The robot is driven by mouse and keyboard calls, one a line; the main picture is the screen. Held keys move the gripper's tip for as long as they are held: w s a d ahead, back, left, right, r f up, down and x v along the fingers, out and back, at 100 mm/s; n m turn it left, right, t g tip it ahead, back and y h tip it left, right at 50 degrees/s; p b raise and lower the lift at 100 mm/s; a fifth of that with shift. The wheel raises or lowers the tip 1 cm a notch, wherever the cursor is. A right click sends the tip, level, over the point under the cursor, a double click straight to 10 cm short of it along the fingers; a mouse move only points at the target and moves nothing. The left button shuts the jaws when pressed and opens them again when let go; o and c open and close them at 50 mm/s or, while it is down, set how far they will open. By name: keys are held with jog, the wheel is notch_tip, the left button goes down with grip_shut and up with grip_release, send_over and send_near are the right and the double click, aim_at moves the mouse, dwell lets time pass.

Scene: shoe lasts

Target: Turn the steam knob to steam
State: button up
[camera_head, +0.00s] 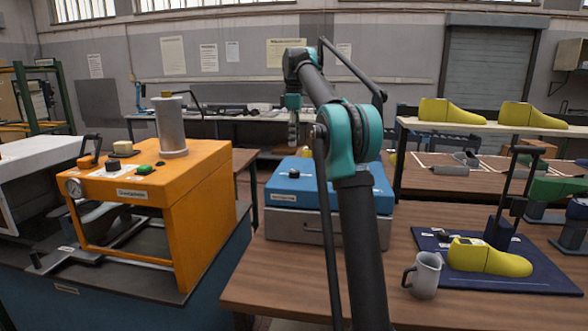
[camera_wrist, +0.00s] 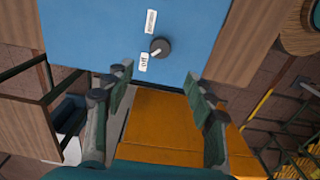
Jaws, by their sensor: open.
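A dark round knob (camera_wrist: 160,47) sits on the blue top of a box (camera_wrist: 90,30). Its pale pointer mark is turned toward the white "Off" label (camera_wrist: 144,62). A second white label (camera_wrist: 150,21) lies farther up; its text is too small to read. In the head view the knob (camera_head: 294,174) is a small dark spot on the blue box (camera_head: 330,199). My gripper (camera_head: 293,140) hangs above and behind the box there. In the wrist view my gripper (camera_wrist: 158,94) is open and empty, with the knob beyond the fingertips, apart from them.
An orange machine (camera_head: 205,200) with a gauge and its own black knob stands at left. A wooden table (camera_head: 290,290) carries the blue box. At right are a grey mug (camera_head: 424,276) and a yellow shoe last (camera_head: 488,260) on a dark blue mat (camera_head: 548,282).

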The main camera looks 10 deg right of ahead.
aim_at(295, 171)
notch_tip(295, 171, down, 12)
jog(key=shift+r, duration=0.1)
dwell(0.4)
jog(key=c, duration=1.2)
